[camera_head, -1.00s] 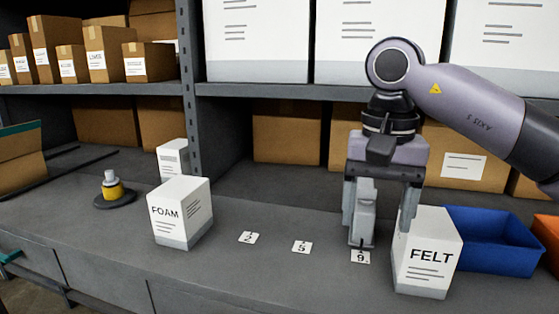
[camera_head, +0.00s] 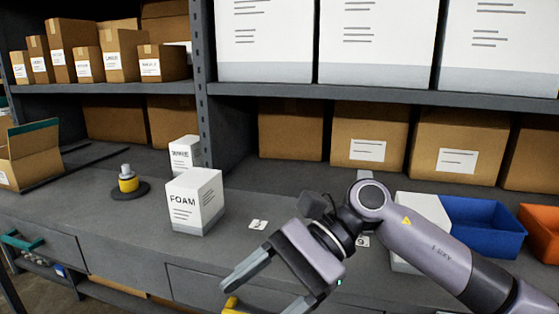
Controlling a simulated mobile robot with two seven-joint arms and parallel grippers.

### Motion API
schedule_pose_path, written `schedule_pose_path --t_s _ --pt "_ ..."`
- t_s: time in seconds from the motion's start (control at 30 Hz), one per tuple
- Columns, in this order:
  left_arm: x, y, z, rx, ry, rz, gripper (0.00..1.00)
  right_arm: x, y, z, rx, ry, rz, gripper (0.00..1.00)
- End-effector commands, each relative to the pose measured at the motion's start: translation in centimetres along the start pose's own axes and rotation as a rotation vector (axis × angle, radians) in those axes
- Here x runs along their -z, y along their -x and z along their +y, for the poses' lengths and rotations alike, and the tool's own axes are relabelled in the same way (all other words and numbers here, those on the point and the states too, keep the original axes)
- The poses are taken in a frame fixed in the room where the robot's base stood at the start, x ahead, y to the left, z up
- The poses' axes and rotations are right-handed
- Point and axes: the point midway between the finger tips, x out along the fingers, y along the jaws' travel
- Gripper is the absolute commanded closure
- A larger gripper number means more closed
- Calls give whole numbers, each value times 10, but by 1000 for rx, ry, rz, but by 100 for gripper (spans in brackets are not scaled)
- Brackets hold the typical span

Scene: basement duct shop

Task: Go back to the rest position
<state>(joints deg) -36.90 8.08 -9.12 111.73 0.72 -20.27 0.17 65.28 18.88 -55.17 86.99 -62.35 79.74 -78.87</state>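My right gripper (camera_head: 258,298) hangs low in front of the bench at the picture's bottom middle. Its two fingers are spread, and I see nothing between them. My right arm comes in from the lower right and hides part of the bench. My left gripper is not in view. The white FOAM box (camera_head: 194,203) stands upright on the bench, left of the gripper. The FELT box (camera_head: 422,203) is mostly hidden behind my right arm.
Number cards lie on the bench, one left of my arm (camera_head: 258,225). A blue bin (camera_head: 485,240) and an orange bin stand at right. A yellow-and-grey object (camera_head: 127,182) stands at left. Shelves with cardboard boxes (camera_head: 370,135) run behind. A yellow thing shows at the bottom edge.

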Motion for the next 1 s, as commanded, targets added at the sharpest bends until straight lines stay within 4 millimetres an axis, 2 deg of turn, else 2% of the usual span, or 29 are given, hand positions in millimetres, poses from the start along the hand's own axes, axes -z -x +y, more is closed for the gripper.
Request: schedule_pose_path --t_s 0.1,0.2,0.33,0.47,0.57,0.77,0.87,1.0 --pt "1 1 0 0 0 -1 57 -13 -16 -4 114 -187 -239 28" --pt "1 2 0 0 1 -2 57 -21 -18 -10 204 -361 -437 28" --pt "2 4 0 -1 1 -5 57 -21 -10 -18 306 -607 -696 28" --pt "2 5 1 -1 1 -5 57 -7 5 -22 393 -869 -958 28" --pt "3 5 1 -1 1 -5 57 14 20 -20 452 -1077 -1161 28" --pt "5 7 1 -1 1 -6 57 77 44 2 550 -1496 -1578 28" --pt "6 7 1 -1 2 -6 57 117 50 25 593 -1701 -1793 28" --pt "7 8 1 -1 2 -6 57 173 50 73 646 -1971 -2110 28"
